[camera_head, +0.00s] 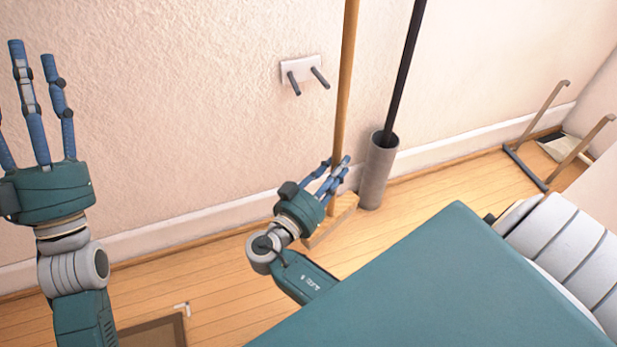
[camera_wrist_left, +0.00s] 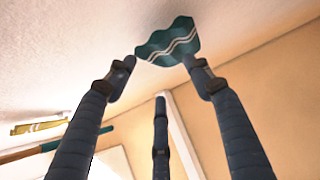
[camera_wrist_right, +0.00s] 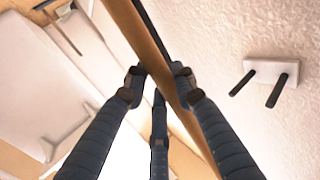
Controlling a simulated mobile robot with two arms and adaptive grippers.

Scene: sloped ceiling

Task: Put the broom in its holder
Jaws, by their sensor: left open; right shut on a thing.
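The broom (camera_head: 345,85) has a long wooden handle and stands nearly upright near the wall. Its pale head (camera_head: 332,222) is low by the floor, partly hidden by my right gripper. My right gripper (camera_head: 337,172) is shut on the lower part of the handle. The handle (camera_wrist_right: 150,45) also runs between the fingers in the right wrist view. The holder (camera_head: 300,72), a white wall plate with two dark pegs, is left of the handle in the head view; it also shows in the right wrist view (camera_wrist_right: 272,70). My left gripper (camera_head: 38,100) is open and empty at the left.
A grey cylinder (camera_head: 378,172) with a black pole (camera_head: 405,75) in it stands right of the broom. A metal-legged frame (camera_head: 535,140) is at the far right. A brown-framed mat (camera_head: 152,333) lies on the floor at bottom left. The wall between my left gripper and the holder is clear.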

